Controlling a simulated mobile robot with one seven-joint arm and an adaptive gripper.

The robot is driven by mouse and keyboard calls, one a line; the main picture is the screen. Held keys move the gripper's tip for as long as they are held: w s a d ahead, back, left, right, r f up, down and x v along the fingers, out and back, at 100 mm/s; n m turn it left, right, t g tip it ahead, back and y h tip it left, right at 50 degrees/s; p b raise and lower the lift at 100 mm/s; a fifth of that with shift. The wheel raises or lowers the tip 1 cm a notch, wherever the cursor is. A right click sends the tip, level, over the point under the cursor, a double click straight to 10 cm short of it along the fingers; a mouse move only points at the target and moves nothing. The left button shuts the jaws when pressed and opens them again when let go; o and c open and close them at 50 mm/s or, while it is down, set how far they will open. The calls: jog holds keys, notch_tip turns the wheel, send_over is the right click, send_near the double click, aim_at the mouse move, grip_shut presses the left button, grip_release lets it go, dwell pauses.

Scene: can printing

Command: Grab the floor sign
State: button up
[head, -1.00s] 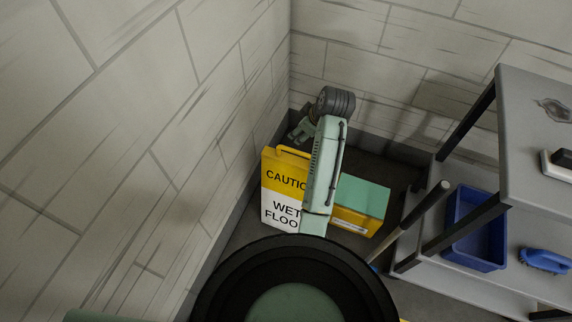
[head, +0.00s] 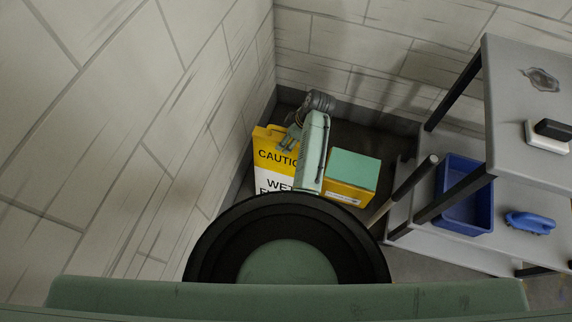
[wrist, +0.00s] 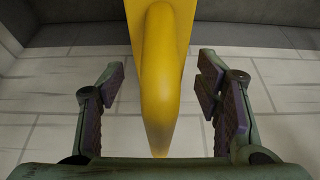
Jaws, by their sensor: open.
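The yellow and white floor sign (head: 272,157) stands upright in the corner, beside the left wall, with "CAUTION WET" lettering showing. Its lower part is hidden behind my own body, and my arm covers its right side. My gripper (head: 295,135) is at the sign's upper edge in the head view. In the wrist view, the sign's yellow top (wrist: 166,80) runs between the two open fingers of my gripper (wrist: 160,100). Gaps show on both sides, so neither finger appears to touch it.
A yellow box with a green top (head: 353,172) stands right of my arm. A grey shelf cart (head: 510,100) is at the right, holding a blue bin (head: 466,210) and a blue brush (head: 530,223). A pole (head: 405,190) leans near it. Walls close off the left and back.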

jog(key=shift+a+f, duration=0.25)
jog(key=shift+f, duration=0.35)
jog(key=shift+c, duration=0.6)
jog(key=shift+w, duration=0.1)
grip_shut()
jog(key=shift+r, duration=0.15)
